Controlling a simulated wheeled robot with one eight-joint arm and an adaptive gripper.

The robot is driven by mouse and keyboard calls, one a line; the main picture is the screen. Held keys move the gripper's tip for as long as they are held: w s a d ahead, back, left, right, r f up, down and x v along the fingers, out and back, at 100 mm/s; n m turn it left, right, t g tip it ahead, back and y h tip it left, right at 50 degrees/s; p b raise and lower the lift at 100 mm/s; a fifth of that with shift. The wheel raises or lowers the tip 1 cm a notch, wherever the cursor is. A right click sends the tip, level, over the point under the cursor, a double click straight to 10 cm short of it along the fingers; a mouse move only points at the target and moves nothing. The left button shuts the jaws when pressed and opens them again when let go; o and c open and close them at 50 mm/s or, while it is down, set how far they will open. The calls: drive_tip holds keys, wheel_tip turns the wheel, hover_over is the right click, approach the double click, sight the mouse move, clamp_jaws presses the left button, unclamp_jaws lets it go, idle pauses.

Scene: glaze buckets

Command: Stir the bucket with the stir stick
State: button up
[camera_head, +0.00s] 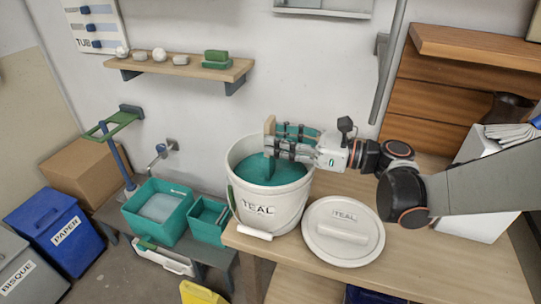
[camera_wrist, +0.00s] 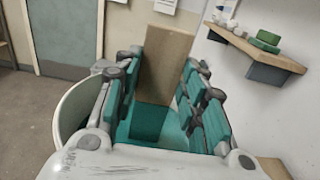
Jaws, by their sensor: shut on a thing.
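The white bucket (camera_head: 258,209), labelled TEAL, stands near the left end of the wooden table and holds teal glaze (camera_head: 285,172). My gripper (camera_head: 275,142) is over the bucket's opening, shut on the flat wooden stir stick (camera_head: 269,125). The stick stands roughly upright, and its lower part is teal where it meets the glaze. In the wrist view the stick (camera_wrist: 165,62) shows between the teal-padded fingers, with the bucket rim (camera_wrist: 72,110) at the left. The stick's lower end is hidden.
The bucket's white lid (camera_head: 343,250) lies on the table (camera_head: 430,265) right of the bucket. Teal bins (camera_head: 158,228) stand lower at left. A wall shelf (camera_head: 200,70) with small pieces is above. A white box of papers (camera_head: 490,150) stands at the right.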

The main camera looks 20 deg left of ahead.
wheel_tip(320, 180, up, 16)
drive_tip(key=p, duration=1.1)
drive_tip(key=shift+r, duration=0.15)
idle(0.8)
wheel_tip(320, 180, up, 5)
drive_tip(key=p, duration=0.4)
idle(0.6)
